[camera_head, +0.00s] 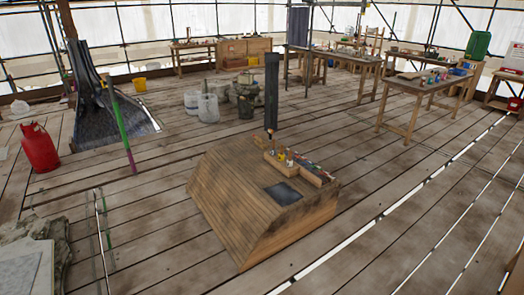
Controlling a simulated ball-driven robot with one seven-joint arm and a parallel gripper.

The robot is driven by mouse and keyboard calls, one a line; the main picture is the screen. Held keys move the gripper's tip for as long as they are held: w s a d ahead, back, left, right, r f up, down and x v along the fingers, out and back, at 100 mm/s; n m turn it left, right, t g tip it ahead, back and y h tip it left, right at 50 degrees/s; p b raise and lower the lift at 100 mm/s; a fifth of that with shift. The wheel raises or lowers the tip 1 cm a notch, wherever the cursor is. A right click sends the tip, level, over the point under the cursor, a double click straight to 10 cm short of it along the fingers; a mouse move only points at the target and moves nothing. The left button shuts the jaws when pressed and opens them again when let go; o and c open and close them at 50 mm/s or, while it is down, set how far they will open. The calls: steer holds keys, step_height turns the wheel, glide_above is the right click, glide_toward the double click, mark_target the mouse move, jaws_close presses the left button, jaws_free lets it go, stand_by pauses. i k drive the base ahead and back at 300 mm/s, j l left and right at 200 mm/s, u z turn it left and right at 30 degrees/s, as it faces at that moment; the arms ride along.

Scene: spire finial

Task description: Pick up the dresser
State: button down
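No thing in view can be surely told as the dresser. A sloped wooden block (225,205) stands on the plank floor in the middle of the view. On its top is a wooden tray (311,179) with several small upright tools or bottles and a row of small dark items, too small to name. A dark flat square (283,194) lies on the block in front of the tray. A small wooden piece (259,141) lies at the block's back edge. My gripper does not show in this view.
A red gas cylinder (39,147) stands at left, near a dark tapering spire (86,85) and a green pole (122,130). Grey containers (208,108) stand behind the block. Work tables (425,88) line the back right. Bare planks (400,200) lie free to the right.

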mark_target(259, 142)
steer(key=i+j+u, duration=0.15)
steer(key=i+j, duration=0.5)
steer(key=i+j+z, duration=0.25)
steer(key=i, duration=0.3)
steer(key=i+j+z, duration=0.15)
steer(key=i+z, duration=0.15)
steer(key=i, duration=0.2)
steer(key=i+l+z, duration=0.15)
steer(key=i+z, duration=0.7)
steer(key=i+j+z, duration=0.1)
steer(key=i+z, duration=0.3)
steer(key=i, duration=0.95)
steer(key=i+l+u, duration=0.1)
steer(key=i, duration=0.85)
steer(key=i+z, duration=0.15)
steer(key=i, duration=1.9)
steer(key=i+j+u, duration=0.1)
steer(key=i+u, duration=0.85)
steer(key=i+l+u, duration=0.2)
steer(key=i+u, duration=0.15)
steer(key=u, duration=0.15)
steer(key=i+j+u, duration=0.3)
steer(key=i+u, duration=0.2)
steer(key=i+j+u, duration=0.15)
steer(key=i+u, duration=0.8)
steer(key=i+l+u, duration=0.2)
steer(key=i+u, duration=0.15)
steer(key=u, duration=0.15)
